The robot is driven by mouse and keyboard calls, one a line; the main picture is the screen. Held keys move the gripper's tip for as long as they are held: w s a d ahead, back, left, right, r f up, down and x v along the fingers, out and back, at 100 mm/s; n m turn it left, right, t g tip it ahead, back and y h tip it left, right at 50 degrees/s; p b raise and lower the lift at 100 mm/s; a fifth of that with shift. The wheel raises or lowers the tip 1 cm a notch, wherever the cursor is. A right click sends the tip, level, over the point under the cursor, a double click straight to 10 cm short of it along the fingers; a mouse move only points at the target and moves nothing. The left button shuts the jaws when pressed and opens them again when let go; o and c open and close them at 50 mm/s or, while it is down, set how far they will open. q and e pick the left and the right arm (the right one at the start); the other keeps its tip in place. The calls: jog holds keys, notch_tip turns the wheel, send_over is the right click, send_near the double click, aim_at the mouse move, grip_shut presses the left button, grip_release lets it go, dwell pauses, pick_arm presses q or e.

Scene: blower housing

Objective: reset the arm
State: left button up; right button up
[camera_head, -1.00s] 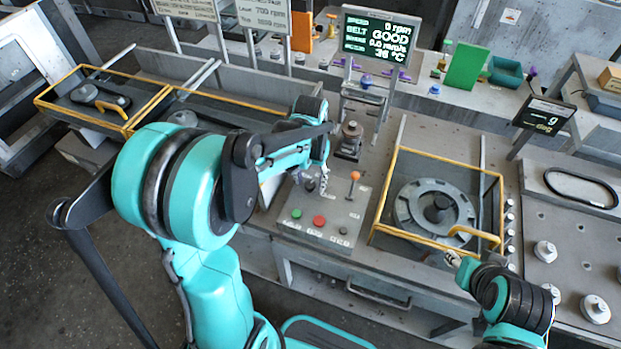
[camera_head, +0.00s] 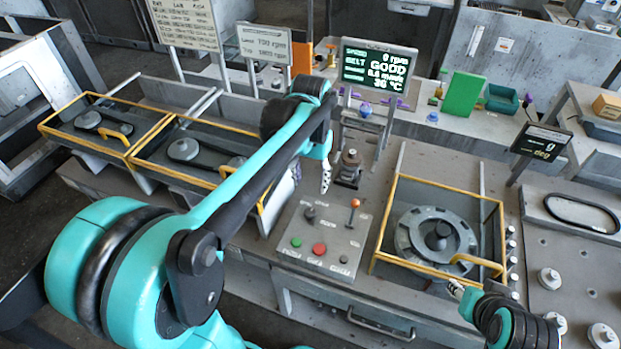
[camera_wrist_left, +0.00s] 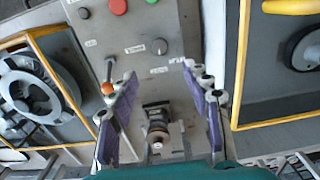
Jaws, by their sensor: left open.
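My left arm (camera_head: 270,160) comes in from the left in the head view and reaches over the bench. Its gripper (camera_head: 326,176) points down above the control panel, left of the small metal post. In the left wrist view the left gripper (camera_wrist_left: 160,112) is open, its two purple-padded fingers apart with nothing held. The small metal post (camera_wrist_left: 157,132) shows between the fingers in that view, apart from them. My right arm (camera_head: 510,318) shows at the lower right of the head view, and its gripper's fingers are too small to judge.
The control panel (camera_head: 325,246) has green and red buttons and an orange-tipped lever (camera_head: 353,208). A yellow-framed guard (camera_head: 392,222) surrounds a round housing (camera_head: 437,236) at right. Yellow-framed bays (camera_head: 128,158) lie at left.

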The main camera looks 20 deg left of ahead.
dwell(0.5)
pick_arm(q)
jog(key=s+d+f+t+b, duration=0.1)
jog(key=s+d+f+t, duration=0.1)
jog(key=s, duration=0.4)
jog(key=s+d+f+t+b, duration=0.1)
jog(key=s+d+f+t, duration=0.2)
jog(key=s+t, duration=0.2)
jog(key=shift+s+f+m+b, duration=0.25)
jog(key=shift+s+m+b, duration=0.1)
jog(key=shift+s, duration=0.25)
dwell(0.4)
